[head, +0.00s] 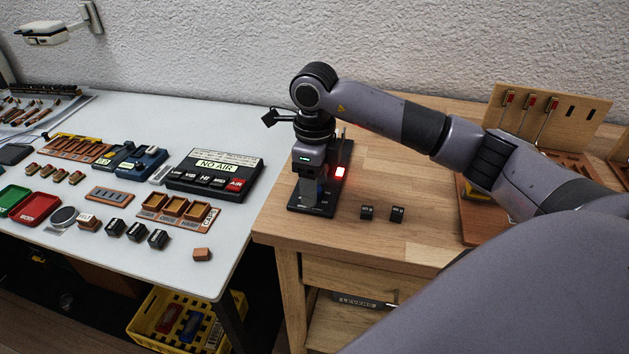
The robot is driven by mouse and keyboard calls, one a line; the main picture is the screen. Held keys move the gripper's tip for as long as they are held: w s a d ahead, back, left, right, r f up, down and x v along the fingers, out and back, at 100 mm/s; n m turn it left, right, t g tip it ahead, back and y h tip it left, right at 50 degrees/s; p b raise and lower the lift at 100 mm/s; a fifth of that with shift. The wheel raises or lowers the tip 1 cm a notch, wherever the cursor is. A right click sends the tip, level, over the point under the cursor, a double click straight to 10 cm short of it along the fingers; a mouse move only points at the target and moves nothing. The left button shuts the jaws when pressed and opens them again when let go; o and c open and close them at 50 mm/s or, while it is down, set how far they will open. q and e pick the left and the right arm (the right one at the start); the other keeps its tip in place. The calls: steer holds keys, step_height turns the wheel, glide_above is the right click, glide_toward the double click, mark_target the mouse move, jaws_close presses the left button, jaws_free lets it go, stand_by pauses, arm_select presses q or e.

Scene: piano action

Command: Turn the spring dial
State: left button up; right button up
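My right gripper (311,190) points down over a black device (326,208) near the left end of the wooden bench. A red lit patch (341,172) shows on the device, just right of the gripper. The gripper and wrist cover much of the device, and I cannot make out the spring dial itself. The fingertips are small and dark against the base, so I cannot tell whether they are open, shut or touching the dial. My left gripper is not in view.
Two small black blocks (382,213) lie on the wooden bench (420,240) right of the device. A wooden rack (545,125) stands at the back right. The white table (215,232) at left holds a "NO AIR" box (214,174), trays and small parts. A yellow crate (160,330) sits below.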

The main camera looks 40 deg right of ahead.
steer(key=shift+r, duration=3.6)
